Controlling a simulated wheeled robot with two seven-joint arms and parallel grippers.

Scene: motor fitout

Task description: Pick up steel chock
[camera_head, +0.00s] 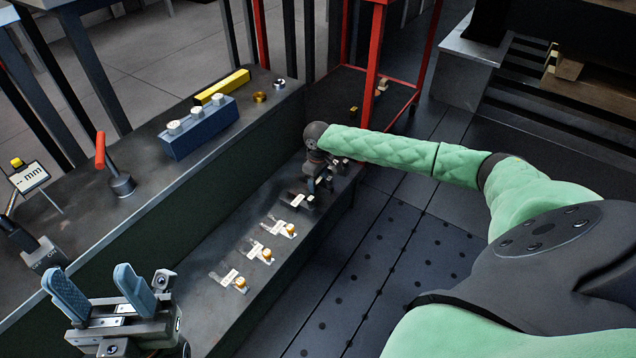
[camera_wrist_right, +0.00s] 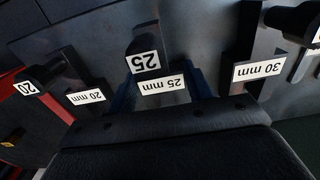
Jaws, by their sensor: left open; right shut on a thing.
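A dark steel chock (camera_wrist_right: 145,42) with a white "25" label stands between the blue fingers of my right gripper (camera_wrist_right: 163,90) in the right wrist view. The gripper is shut on it, above a "25 mm" label on the ledge. In the head view my right gripper (camera_head: 318,182) is at the far end of the low ledge, and the chock is too small and dark there to tell its lift. Similar chocks marked "20" (camera_wrist_right: 45,77) and "30" (camera_wrist_right: 292,18) stand on either side. My left gripper (camera_head: 94,280) is open and empty at the lower left.
Several brass-knobbed pieces (camera_head: 267,255) lie in a row along the low ledge. The upper bench holds a blue block (camera_head: 200,128), a yellow bar (camera_head: 222,87), brass rings (camera_head: 260,97), a red-handled tool (camera_head: 120,183) and a "mm" display (camera_head: 31,178). A red frame (camera_head: 375,60) stands behind.

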